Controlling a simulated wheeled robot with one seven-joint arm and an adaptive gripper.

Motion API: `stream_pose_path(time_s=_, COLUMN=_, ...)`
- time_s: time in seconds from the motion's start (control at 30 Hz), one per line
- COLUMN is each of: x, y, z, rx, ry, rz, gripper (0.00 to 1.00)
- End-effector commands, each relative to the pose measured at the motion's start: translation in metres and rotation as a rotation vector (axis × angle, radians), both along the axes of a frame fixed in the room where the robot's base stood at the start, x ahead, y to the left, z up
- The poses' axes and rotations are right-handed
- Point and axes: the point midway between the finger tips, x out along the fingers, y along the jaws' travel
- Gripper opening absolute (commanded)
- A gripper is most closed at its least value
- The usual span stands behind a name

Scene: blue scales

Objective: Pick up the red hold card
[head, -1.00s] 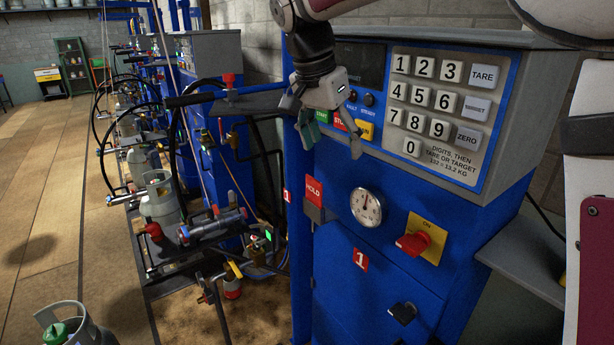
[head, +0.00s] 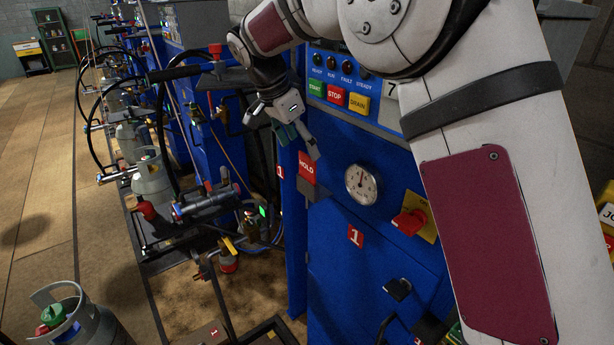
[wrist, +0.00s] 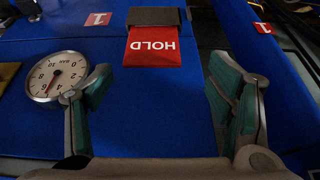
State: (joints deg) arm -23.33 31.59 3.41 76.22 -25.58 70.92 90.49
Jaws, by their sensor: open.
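The red hold card (head: 307,168) stands in a dark holder (head: 313,188) on the front of the blue cabinet, near its left edge. In the wrist view the card (wrist: 153,48) appears upside down, its lower end in the grey-brown holder (wrist: 154,16). My gripper (head: 300,146) is just above the card in the head view. In the wrist view my gripper (wrist: 164,95) is open and empty, with a green-padded finger to either side. The card lies beyond the fingertips, between their lines. I cannot tell the exact gap.
A round dial gauge (head: 362,182) sits right of the card, close to one finger in the wrist view. A red knob on a yellow plate (head: 412,218) and a padlock (head: 398,289) are farther right. Start, stop and drain buttons (head: 335,95) are above. Hoses and gas cylinders stand left.

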Motion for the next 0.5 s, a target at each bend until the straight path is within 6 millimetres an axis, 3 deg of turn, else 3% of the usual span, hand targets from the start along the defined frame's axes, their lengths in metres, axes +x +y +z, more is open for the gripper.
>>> stream_pose_path(time_s=0.17, x=0.0, y=-0.003, z=-0.01, rx=0.0, ry=0.002, rz=0.001, gripper=0.75)
stream_pose_path(time_s=0.5, x=0.001, y=-0.016, z=-0.052, rx=0.0, ry=0.002, rz=0.001, gripper=0.75)
